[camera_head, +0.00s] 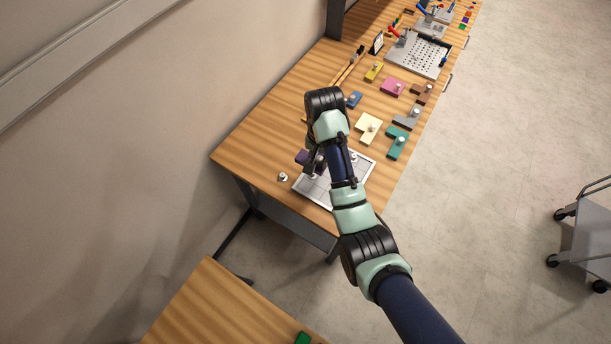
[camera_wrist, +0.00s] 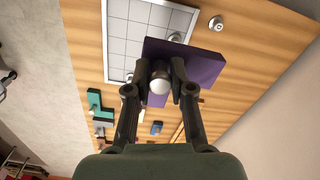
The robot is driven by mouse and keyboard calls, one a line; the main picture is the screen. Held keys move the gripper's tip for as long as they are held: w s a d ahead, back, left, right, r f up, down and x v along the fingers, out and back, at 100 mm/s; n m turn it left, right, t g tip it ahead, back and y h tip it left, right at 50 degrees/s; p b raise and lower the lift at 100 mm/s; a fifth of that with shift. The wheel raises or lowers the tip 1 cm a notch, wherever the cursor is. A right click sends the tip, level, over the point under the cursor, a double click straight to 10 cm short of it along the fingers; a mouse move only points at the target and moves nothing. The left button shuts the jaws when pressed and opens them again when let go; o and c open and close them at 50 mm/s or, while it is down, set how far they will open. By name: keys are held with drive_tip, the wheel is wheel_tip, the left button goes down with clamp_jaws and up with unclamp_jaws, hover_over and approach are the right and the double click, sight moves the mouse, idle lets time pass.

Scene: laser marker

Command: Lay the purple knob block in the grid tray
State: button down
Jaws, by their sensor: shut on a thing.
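The purple knob block (camera_wrist: 205,68) is held by its round silver knob (camera_wrist: 160,85) between the fingers of my gripper (camera_wrist: 160,72). In the head view the purple block (camera_head: 302,157) shows partly behind my wrist, at the far left edge of the grid tray (camera_head: 326,199). The tray is flat, pale and ruled into squares; it also shows in the wrist view (camera_wrist: 121,37), where the block overlaps its right edge. The block appears raised; its exact height is unclear. My gripper (camera_head: 315,164) is partly hidden by my arm in the head view.
Knob blocks in yellow (camera_head: 367,127), teal (camera_head: 397,142), grey (camera_head: 407,117), blue (camera_head: 354,99) and pink (camera_head: 392,87) lie beyond the tray. A loose silver knob piece (camera_head: 283,177) stands left of the tray. A perforated plate (camera_head: 418,55) lies farther back.

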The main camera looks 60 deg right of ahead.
drive_tip(key=shift+d+f+b, duration=0.15)
drive_tip(key=shift+f+b, duration=0.2)
wheel_tip(320, 180, down, 19)
drive_tip(key=b, duration=0.5)
drive_tip(key=shift+f+b, duration=0.15)
drive_tip(key=shift+b, duration=0.25)
drive_tip(key=shift+f, duration=0.2)
drive_tip(key=c, duration=1)
unclamp_jaws()
wheel_tip(320, 180, up, 12)
drive_tip(key=shift+r+p, duration=0.25)
drive_tip(key=shift+p, duration=0.75)
